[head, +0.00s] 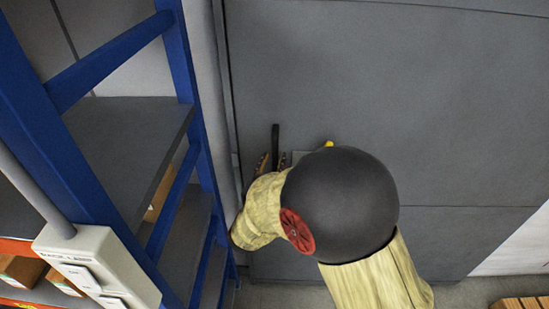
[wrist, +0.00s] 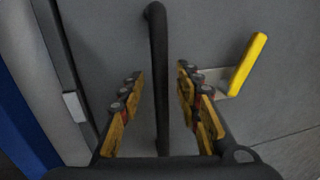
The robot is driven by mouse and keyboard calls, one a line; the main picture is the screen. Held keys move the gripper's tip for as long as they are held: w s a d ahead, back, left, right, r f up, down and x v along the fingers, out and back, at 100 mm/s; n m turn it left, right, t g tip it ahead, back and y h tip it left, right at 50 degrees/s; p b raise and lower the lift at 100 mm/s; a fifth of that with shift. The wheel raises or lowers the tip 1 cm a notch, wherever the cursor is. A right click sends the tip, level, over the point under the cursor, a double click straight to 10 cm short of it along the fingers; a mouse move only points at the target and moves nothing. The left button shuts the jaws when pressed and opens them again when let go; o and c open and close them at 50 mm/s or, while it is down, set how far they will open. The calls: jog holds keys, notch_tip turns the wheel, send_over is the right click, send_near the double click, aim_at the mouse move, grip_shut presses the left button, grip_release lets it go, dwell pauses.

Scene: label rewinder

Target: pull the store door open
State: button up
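The grey store door (head: 420,110) fills most of the head view and looks shut, flush with its frame on the left. A black upright bar handle (wrist: 158,70) stands on it near its left edge; its top also shows in the head view (head: 275,135). My gripper (wrist: 160,75) is open, with its yellow-padded fingers on either side of the bar and a gap on both sides. In the head view my gripper (head: 273,160) is partly hidden by my arm. A yellow lever (wrist: 248,64) on a pale plate sits right of the bar, apart from my right finger.
A blue-framed rack (head: 187,90) with grey shelves stands close on the left of my arm. A pale box (head: 95,262) is on its near post, and cartons (head: 22,270) lie below. A wooden pallet (head: 520,303) is at the lower right.

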jog(key=shift+x, duration=1.35)
jog(key=shift+c, duration=0.9)
grip_shut()
